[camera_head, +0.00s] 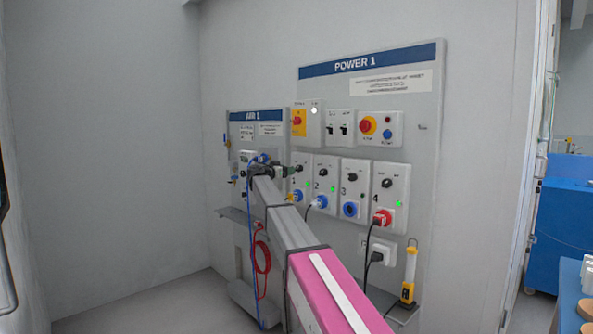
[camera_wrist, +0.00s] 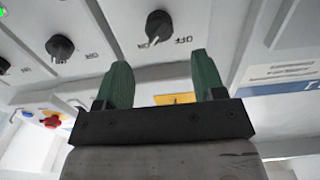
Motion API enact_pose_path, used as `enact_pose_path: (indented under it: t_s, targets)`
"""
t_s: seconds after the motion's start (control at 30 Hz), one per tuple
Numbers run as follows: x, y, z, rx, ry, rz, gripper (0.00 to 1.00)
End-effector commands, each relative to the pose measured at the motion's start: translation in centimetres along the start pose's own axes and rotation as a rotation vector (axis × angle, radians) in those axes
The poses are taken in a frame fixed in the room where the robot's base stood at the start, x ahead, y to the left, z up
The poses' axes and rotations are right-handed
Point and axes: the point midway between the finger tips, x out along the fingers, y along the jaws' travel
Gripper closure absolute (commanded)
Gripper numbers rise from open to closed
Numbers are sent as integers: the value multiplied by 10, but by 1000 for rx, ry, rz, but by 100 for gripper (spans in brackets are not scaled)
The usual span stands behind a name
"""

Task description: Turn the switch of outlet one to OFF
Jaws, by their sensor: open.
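Outlet one (camera_head: 300,188) is the leftmost of the numbered outlet boxes on the POWER 1 panel, with a blue plug in it. Its black rotary switch (camera_wrist: 158,25) shows in the wrist view, with OFF printed to its lower right and a second label, partly hidden, to its lower left. Its white mark seems to lean away from OFF. My gripper (camera_wrist: 160,60) has two green fingers, spread apart and empty. The switch appears beyond the fingertips, in line with the gap, and apart from them. In the head view my gripper (camera_head: 274,170) is beside outlet one and partly hides it.
Outlet two's switch (camera_wrist: 60,47) is close on the left in the wrist view. The AIR 1 panel (camera_head: 257,117) stands left of the power panel. A yellow main switch (camera_head: 298,122) and red stop button (camera_head: 367,125) sit above the outlets. Cables hang below.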

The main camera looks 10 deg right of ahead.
Motion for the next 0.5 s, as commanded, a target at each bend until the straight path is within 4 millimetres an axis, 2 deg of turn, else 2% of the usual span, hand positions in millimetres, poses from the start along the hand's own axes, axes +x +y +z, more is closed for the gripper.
enact_pose_path:
  t_s: [0.1,0.3,0.5]
  targets:
    - [24,-1,0,-1,-1,3,37]
    - [57,-1,0,-1,-1,2,37]
    - [69,0,0,-1,-1,0,37]
